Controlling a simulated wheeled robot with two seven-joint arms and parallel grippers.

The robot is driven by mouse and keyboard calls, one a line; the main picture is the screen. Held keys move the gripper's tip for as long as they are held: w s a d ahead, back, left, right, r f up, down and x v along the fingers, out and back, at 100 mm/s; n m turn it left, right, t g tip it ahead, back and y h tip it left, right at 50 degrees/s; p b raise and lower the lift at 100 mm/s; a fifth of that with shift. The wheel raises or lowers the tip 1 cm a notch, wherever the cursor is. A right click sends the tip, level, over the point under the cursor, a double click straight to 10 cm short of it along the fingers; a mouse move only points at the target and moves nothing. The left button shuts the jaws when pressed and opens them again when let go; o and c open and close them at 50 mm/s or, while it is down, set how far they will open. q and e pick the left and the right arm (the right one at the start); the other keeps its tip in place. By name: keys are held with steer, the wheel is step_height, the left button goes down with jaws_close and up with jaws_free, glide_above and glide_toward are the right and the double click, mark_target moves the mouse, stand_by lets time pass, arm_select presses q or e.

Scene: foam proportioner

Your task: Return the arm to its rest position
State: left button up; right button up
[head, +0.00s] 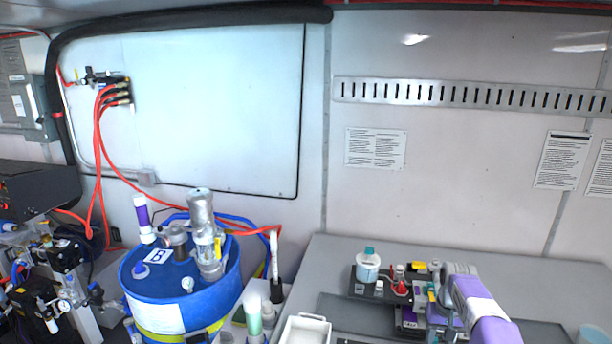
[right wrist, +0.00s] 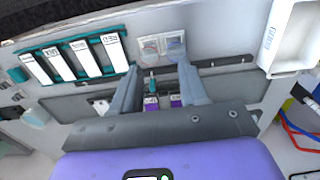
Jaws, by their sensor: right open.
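My right arm (head: 486,312), purple and white, reaches in from the lower right of the head view over the grey bench. Small purple and white items (right wrist: 151,103) show beyond and between the fingers. I do not see my left arm or gripper.
A white jar (head: 368,268) and a red item (head: 399,280) stand on the black stand. A white tray (head: 304,331) is left of it, with a blue drum (head: 162,292) farther left. White-labelled teal holders (right wrist: 71,60) show in the right wrist view. The bench's back (head: 335,255) is clear.

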steer(key=a+f+y+b, duration=0.1)
steer(key=a+f+b, duration=0.3)
steer(key=f, duration=1.1)
steer(key=s+a+f+y+b, duration=0.1)
steer(key=s+a+f+b, duration=0.15)
steer(key=f, duration=0.35)
steer(key=s+a+f+b, duration=0.1)
steer(key=s+a+f, duration=0.3)
steer(key=f, duration=0.2)
steer(key=s+a+f+y+b, duration=0.1)
steer(key=s+a+f, duration=0.2)
steer(key=a+f, duration=0.15)
arm_select(q)
step_height(320, 180, down, 15)
steer(key=b, duration=0.6)
steer(key=shift+w, duration=0.15)
arm_select(e)
steer(key=s+a+f, duration=0.3)
steer(key=s, duration=0.4)
steer(key=s+a+f, duration=0.3)
steer(key=s+f, duration=0.1)
steer(key=s, duration=0.3)
steer(key=s+a+f+y, duration=0.1)
steer(key=s+a+f, duration=0.3)
steer(key=s, duration=0.2)
steer(key=shift+s+f+t, duration=0.25)
steer(key=shift+s+t, duration=0.05)
steer(key=shift+s, duration=0.1)
